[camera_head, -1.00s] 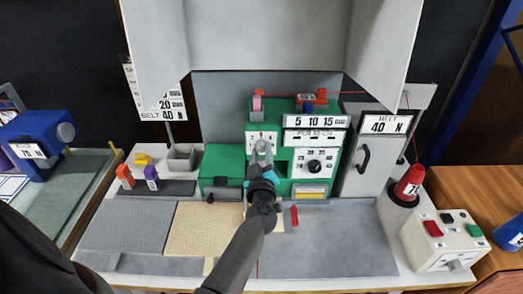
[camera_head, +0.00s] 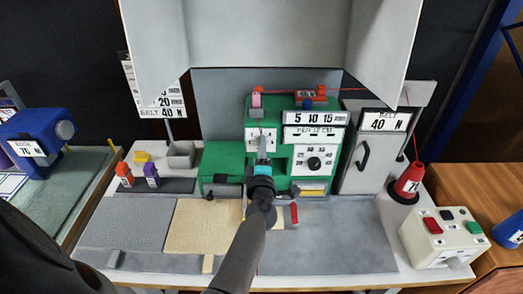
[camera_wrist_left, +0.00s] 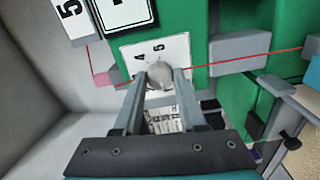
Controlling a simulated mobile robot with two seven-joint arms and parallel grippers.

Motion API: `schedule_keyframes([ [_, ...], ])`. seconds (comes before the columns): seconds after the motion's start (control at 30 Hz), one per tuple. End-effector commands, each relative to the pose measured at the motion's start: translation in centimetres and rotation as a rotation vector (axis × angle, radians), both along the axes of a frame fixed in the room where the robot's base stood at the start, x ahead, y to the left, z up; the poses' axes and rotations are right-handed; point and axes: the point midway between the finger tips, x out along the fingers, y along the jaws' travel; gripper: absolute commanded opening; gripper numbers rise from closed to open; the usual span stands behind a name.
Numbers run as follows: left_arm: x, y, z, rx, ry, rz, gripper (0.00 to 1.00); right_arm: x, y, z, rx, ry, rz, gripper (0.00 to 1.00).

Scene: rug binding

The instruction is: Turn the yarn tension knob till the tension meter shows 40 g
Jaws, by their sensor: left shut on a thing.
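My left gripper (camera_head: 262,150) is shut on a rounded grey knob (camera_wrist_left: 160,75) on the front of the green machine (camera_head: 222,160). In the wrist view its two fingers lie on either side of the knob. My right gripper is not in view.
Red yarn (camera_wrist_left: 250,62) runs close past the knob. A second dial with a black knob (camera_head: 314,163) is to the right. A grey cabinet (camera_head: 388,165) reads BELT 40 N. A red cone (camera_head: 410,180) and a button box (camera_head: 437,240) stand further right. The front grey surface (camera_head: 335,245) is mostly clear.

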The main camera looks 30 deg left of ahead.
Motion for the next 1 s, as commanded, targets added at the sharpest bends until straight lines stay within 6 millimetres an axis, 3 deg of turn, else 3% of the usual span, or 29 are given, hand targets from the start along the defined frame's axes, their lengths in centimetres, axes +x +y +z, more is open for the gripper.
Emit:
schedule_keyframes([
  [0.3,-0.02,-0.07,-0.10,-0.098,-0.058,-0.001,0.00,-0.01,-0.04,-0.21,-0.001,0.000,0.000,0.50],
  [0.83,-0.02,-0.06,-0.09,-0.118,-0.068,-0.001,0.00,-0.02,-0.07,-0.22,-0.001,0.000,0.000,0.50],
  [0.87,-0.02,-0.06,-0.09,-0.117,-0.068,-0.001,0.44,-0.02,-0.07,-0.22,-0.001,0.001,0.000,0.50],
  [1.0,-0.02,-0.05,-0.05,-0.115,-0.068,-0.001,0.60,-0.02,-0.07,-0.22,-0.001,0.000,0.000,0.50],
])
